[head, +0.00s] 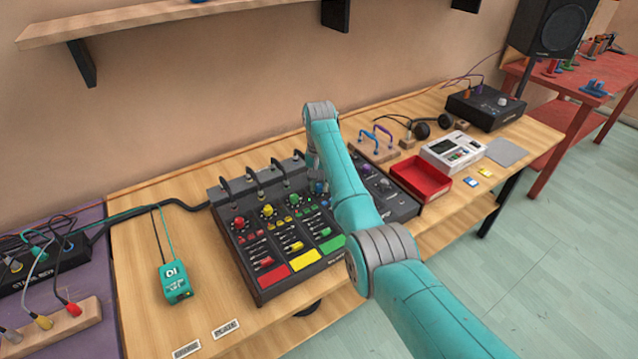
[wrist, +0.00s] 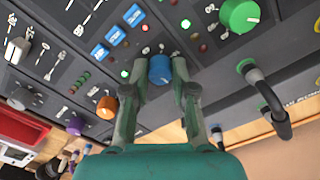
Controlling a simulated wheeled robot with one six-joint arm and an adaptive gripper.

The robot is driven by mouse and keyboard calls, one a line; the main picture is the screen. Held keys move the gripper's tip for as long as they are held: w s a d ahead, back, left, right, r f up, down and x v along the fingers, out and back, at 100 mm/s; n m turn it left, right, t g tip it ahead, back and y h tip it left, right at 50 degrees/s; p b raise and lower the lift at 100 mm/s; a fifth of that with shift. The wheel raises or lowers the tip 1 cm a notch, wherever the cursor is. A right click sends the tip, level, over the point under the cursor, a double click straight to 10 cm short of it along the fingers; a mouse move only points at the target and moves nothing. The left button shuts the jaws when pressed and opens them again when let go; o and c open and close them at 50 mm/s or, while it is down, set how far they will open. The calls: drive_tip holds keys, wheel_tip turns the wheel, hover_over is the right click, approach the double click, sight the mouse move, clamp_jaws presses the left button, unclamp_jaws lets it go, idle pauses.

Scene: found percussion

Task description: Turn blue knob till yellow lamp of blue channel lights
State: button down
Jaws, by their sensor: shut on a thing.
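The blue knob (wrist: 160,68) is between the two fingertips of my gripper (wrist: 158,82) in the wrist view. My gripper is shut on the knob from both sides. A small green lamp (wrist: 124,73) shines just left of the left fingertip. Blue buttons (wrist: 118,35) lie on the same channel. In the head view my arm hides the knob and most of the blue channel on the mixer (head: 262,291).
A green knob (wrist: 240,15) and an orange knob (wrist: 107,107) flank the blue one. Black cables (wrist: 272,100) arch up from the mixer's back edge. A red tray (head: 420,180) stands right of the mixer, and a teal box (head: 174,282) lies left of it.

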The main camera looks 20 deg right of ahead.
sight(319, 185)
drive_tip(key=shift+m, duration=0.3)
drive_tip(key=c, duration=0.9)
unclamp_jaws()
drive_tip(key=shift+c, duration=0.2)
wheel_tip(319, 185, up, 12)
drive_tip(key=shift+s, duration=0.1)
